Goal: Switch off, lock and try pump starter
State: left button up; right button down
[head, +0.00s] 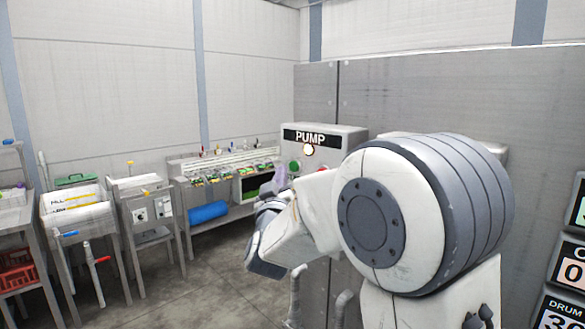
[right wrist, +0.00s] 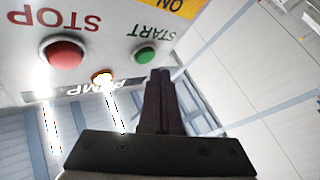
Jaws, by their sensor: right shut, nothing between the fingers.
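The pump starter (head: 345,137) is a pale box on the grey cabinet, with a black PUMP label (head: 310,137) and a lit lamp (head: 308,149). Its green START button (head: 294,165) shows at the left; my right arm hides much of its lower front. In the right wrist view the panel is upside down, with the red STOP button (right wrist: 66,52), the green START button (right wrist: 146,55) and the glowing lamp (right wrist: 102,77). My right gripper (right wrist: 160,75) is shut and empty, its tips close to the START button; contact cannot be told. My left gripper is out of view.
A yellow plate (right wrist: 183,5) reading ON is partly visible in the right wrist view. The grey cabinet (head: 425,95) fills the right background. A long bench (head: 222,222) and small carts (head: 143,187) stand at the left, with open floor in front.

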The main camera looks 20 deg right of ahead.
jog(key=shift+s+a, duration=0.25)
jog(key=shift+a, duration=0.45)
jog(key=shift+s+a, duration=0.3)
jog(key=shift+a, duration=0.45)
jog(key=shift+s+a, duration=0.25)
jog(key=shift+a, duration=0.45)
jog(key=s+a+f+n+g+y, duration=0.35)
jog(key=a+f+y, duration=0.35)
jog(key=a, duration=0.3)
jog(key=s+a+f+n+g+y, duration=0.2)
jog(key=s+a+f+g+y, duration=0.15)
jog(key=a+f+y, duration=0.55)
jog(key=s+a+f+n+g+h, duration=0.15)
jog(key=s+f+g, duration=0.25)
jog(key=s, duration=0.4)
jog(key=s+a+f+g, duration=0.2)
jog(key=s+f+g, duration=0.15)
jog(key=s, duration=0.45)
jog(key=s+d+f+g+h, duration=0.2)
jog(key=s+d, duration=0.1)
jog(key=s, duration=0.3)
jog(key=s+d+f+g+h, duration=0.1)
jog(key=s+d+g, duration=0.1)
jog(key=s, duration=0.4)
jog(key=shift+d+f+h, duration=0.35)
jog(key=shift+d, duration=0.3)
jog(key=shift+g, duration=0.25)
